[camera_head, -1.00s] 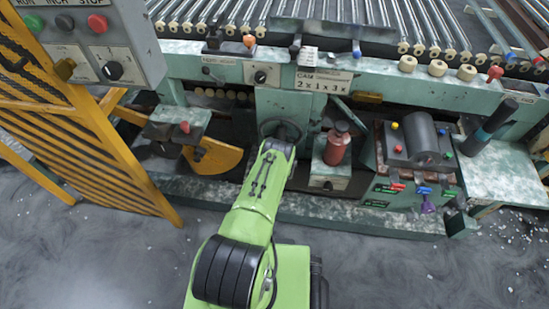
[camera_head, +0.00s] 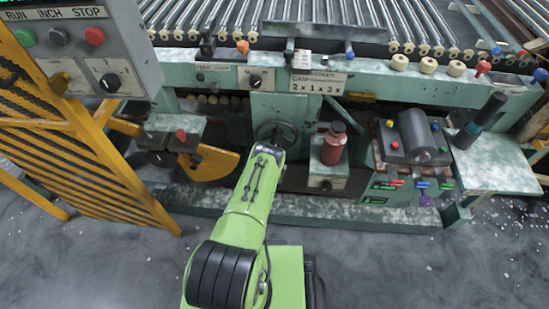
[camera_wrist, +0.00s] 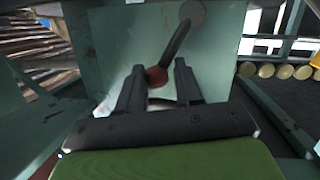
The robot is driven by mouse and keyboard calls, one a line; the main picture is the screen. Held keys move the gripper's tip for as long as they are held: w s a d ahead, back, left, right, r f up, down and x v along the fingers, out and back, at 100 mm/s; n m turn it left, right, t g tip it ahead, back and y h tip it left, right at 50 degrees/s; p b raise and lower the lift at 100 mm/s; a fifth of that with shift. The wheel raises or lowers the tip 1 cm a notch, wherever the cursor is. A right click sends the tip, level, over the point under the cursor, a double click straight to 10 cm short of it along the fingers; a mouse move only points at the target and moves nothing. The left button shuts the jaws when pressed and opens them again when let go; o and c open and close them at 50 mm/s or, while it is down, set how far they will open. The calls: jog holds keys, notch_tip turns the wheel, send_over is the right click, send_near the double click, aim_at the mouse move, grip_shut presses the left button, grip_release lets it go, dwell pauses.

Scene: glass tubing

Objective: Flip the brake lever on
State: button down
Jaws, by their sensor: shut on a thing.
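The brake lever shows in the wrist view as a dark bent arm (camera_wrist: 177,42) hanging from a round grey pivot on a pale green panel, with a dull red knob (camera_wrist: 156,77) at its lower end. My gripper (camera_wrist: 158,70) has one finger on each side of the knob and is shut on it. The lever slants down to the left from its pivot. In the head view my green arm reaches toward the machine front. My gripper and the lever are hidden there behind the arm.
A dark handwheel (camera_head: 277,133) sits just beyond my arm's end. A red bottle (camera_head: 334,145) stands to its right, then a block (camera_head: 412,140) with coloured knobs. A yellow guard (camera_head: 80,140) and button panel (camera_head: 90,50) stand at left. Grey floor is open in front.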

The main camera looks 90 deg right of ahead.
jog(key=shift+s+a+f, duration=0.15)
jog(key=shift+a+f, duration=0.05)
jog(key=shift+f, duration=0.05)
jog(key=c, duration=1)
grip_release()
jog(key=shift+o, duration=1.1)
jog(key=shift+d+r, duration=0.1)
jog(key=p+v, duration=0.6)
jog(key=v, duration=0.9)
jog(key=shift+w+a+r+p, duration=0.2)
jog(key=shift+a+p, duration=0.1)
